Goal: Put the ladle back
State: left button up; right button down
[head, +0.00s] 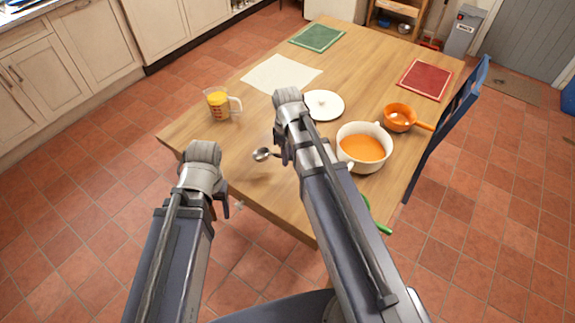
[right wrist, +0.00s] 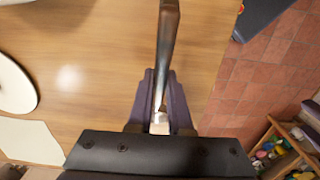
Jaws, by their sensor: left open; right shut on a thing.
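The ladle is a shiny metal tool; its bowl (head: 262,154) shows just left of my right gripper (head: 281,150) in the head view, over the table. My right gripper is shut on its handle (right wrist: 168,45), which runs up from between the fingers in the right wrist view. The rest of the ladle is hidden by my right arm in the head view. My left gripper (head: 226,207) is open and empty, at the table's near left edge. A white pot (head: 349,152) of orange soup stands right of my right gripper.
On the wooden table (head: 350,55) are a measuring jug (head: 219,106) of orange liquid, a white lid (head: 323,105), an orange saucepan (head: 399,117), and white, green and red mats. A green item (head: 379,224) shows partly behind my right arm. A blue chair (head: 455,115) stands at right.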

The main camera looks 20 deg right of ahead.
jog(key=shift+f+b, duration=1.25)
jog(key=shift+f, duration=0.35)
jog(key=shift+f, duration=0.1)
jog(key=shift+f, duration=0.15)
jog(key=c, duration=0.8)
grip_release()
jog(key=shift+c, duration=0.2)
notch_tip(320, 180, up, 13)
jog(key=p, duration=1.2)
jog(key=shift+f, duration=0.2)
jog(key=s+a+m+h, duration=0.1)
jog(key=s+a+m, duration=0.2)
jog(key=s+a, duration=0.9)
jog(key=shift+m, duration=0.4)
jog(key=shift+a, duration=0.1)
